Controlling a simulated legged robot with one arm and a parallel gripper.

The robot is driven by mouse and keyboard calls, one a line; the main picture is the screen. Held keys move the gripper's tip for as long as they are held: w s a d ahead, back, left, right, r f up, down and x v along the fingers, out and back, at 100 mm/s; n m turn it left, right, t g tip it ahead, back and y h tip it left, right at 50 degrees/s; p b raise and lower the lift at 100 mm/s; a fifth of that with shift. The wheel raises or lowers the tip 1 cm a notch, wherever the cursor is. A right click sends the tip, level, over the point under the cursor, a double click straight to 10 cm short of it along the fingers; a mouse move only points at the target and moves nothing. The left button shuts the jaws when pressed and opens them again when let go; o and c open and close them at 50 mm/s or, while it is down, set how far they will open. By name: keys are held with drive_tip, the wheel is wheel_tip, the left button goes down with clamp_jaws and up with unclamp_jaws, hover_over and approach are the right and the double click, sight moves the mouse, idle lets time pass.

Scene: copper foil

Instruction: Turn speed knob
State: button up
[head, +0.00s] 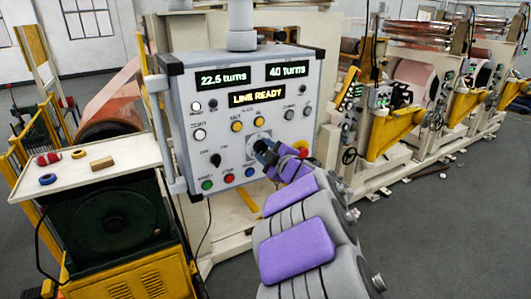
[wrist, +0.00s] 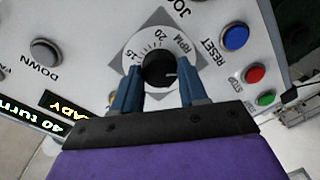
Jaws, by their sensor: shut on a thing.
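The speed knob (wrist: 158,70) is a round black knob with a white pointer line, on a white dial marked RPM with 15 and 20 legible. In the wrist view my gripper (wrist: 157,78) has its two blue fingers on either side of the knob, shut on it. In the head view my gripper (head: 264,150) is at the panel's lower middle and hides the knob; part of the pale dial plate shows beside it. The control panel (head: 222,108) is grey-white and reads 22.5 turns, 40 turns and LINE READY.
A blue button (wrist: 235,38), a red button (wrist: 255,74) and a green button (wrist: 265,97) lie close to the dial. A black selector switch (head: 215,160) is left of my gripper. A side table (head: 122,171) holds tape rolls and a block. Rolling machinery (head: 400,110) stands at right.

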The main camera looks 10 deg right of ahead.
drive_tip(key=shift+f, duration=0.3)
drive_tip(key=o, duration=1.1)
drive_tip(key=shift+a+r, duration=0.1)
drive_tip(key=shift+r, duration=0.1)
drive_tip(key=shift+c, duration=0.2)
drive_tip(key=shift+s, duration=0.1)
drive_tip(key=v, duration=1.7)
drive_tip(key=shift+f, duration=0.1)
